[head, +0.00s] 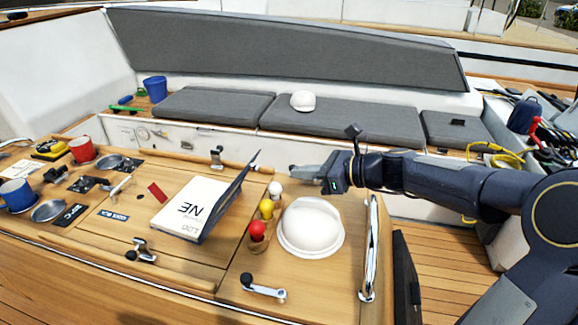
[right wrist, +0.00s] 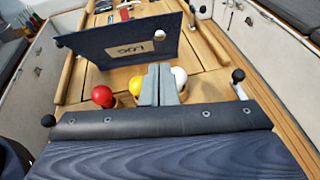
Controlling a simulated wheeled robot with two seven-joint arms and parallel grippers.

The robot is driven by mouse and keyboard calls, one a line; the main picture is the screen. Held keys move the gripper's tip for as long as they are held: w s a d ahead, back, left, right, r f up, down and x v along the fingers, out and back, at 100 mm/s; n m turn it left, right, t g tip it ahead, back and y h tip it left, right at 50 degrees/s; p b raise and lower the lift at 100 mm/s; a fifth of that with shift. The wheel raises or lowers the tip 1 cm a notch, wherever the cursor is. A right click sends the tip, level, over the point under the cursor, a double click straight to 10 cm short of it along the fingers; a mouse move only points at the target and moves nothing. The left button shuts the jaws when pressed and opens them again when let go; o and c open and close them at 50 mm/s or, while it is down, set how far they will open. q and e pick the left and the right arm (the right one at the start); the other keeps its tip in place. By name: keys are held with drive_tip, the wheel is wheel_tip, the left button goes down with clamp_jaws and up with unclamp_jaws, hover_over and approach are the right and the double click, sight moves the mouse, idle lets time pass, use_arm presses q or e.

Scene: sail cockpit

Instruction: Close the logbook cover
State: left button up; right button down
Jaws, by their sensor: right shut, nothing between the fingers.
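The logbook (head: 187,208) lies on the wooden cockpit table with its white page facing up. Its dark cover (head: 228,199) stands raised along the right side, tilted up and open. In the right wrist view the outer face of the cover (right wrist: 130,50) shows a pale "LOG" label. My right gripper (head: 293,170) is shut and empty, to the right of the raised cover and apart from it, above the far side of the table. Its fingertips (right wrist: 159,72) also show in the right wrist view, in front of the cover. My left gripper is not in view.
Red, yellow and white knobs (head: 266,208) stand in a row just right of the cover. A white dome (head: 311,227) sits right of them, beside a steel rail (head: 369,250). Mugs, dishes and small items fill the table's left end.

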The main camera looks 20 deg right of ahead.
drive_tip(key=x, duration=0.8)
drive_tip(key=shift+w+a+p, duration=0.15)
drive_tip(key=shift+a+p, duration=0.05)
drive_tip(key=shift+p, duration=0.15)
